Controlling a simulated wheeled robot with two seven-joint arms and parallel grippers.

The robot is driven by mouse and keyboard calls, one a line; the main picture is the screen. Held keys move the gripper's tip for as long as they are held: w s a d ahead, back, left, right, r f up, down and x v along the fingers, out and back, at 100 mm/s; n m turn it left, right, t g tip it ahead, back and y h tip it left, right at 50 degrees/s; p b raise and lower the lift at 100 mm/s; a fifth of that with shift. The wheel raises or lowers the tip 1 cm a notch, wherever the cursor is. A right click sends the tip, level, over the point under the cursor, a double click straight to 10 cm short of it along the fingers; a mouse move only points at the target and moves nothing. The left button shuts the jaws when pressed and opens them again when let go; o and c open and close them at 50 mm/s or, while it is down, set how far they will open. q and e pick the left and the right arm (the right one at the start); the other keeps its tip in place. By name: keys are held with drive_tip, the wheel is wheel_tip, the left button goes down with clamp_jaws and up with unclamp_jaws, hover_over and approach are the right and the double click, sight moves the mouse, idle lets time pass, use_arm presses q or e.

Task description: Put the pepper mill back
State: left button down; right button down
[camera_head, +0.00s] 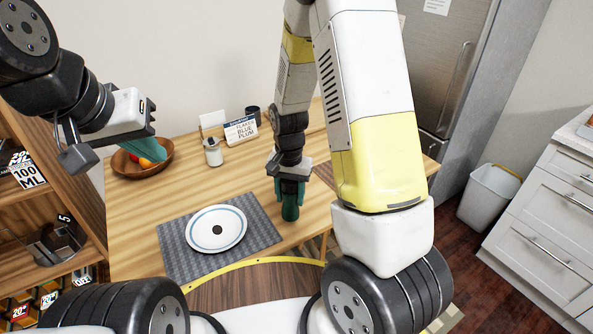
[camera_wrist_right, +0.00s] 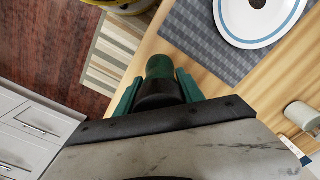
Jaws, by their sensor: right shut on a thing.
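The pepper mill is a dark green cylinder with a black part, seen in the right wrist view (camera_wrist_right: 160,66) between the two green fingers of my right gripper (camera_wrist_right: 161,90). In the head view my right gripper (camera_head: 290,192) is shut on the pepper mill (camera_head: 290,210), upright at the table's near right part, right of the grey placemat. I cannot tell whether its base touches the table. My left gripper (camera_head: 146,149) is over the fruit bowl at the table's far left; its fingers overlap in this view, so its opening is unclear.
The wooden table (camera_head: 180,201) bears a placemat (camera_head: 178,252) with a white plate (camera_head: 215,229), a fruit bowl (camera_head: 124,168), a small jar (camera_head: 213,154), a sign (camera_head: 240,131) and a dark cup (camera_head: 253,113). Wooden shelves (camera_head: 85,195) stand left. A white bin (camera_head: 490,198) stands right.

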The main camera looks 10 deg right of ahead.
drive_tip(key=shift+w+d+f, duration=0.75)
drive_tip(key=shift+w+d, duration=0.2)
drive_tip(key=shift+w, duration=0.5)
drive_tip(key=shift+w+d+f, duration=0.75)
drive_tip(key=shift+w+d, duration=0.15)
drive_tip(key=shift+w, duration=0.6)
drive_tip(key=shift+w+d+f, duration=0.75)
drive_tip(key=shift+w+d, duration=0.2)
drive_tip(key=shift+w, duration=0.5)
drive_tip(key=c, duration=0.7)
unclamp_jaws()
drive_tip(key=shift+f, duration=0.1)
drive_tip(key=s+a+r+n+t+y, duration=0.1)
drive_tip(key=s+r, duration=0.4)
drive_tip(key=r, duration=0.9)
drive_tip(key=s+r+n+t+y, duration=0.15)
drive_tip(key=s+r, duration=0.25)
drive_tip(key=r, duration=0.9)
drive_tip(key=s+r+n+t, duration=0.1)
drive_tip(key=s+r, duration=0.1)
drive_tip(key=s, duration=0.3)
drive_tip(key=s+r+n+t, duration=0.1)
drive_tip(key=s+r, duration=0.1)
drive_tip(key=s, duration=0.3)
drive_tip(key=s+a+r+n+t, duration=0.1)
drive_tip(key=s+r, duration=0.2)
drive_tip(key=s, duration=0.2)
drive_tip(key=shift+s+t, duration=0.15)
drive_tip(key=shift+t, duration=0.2)
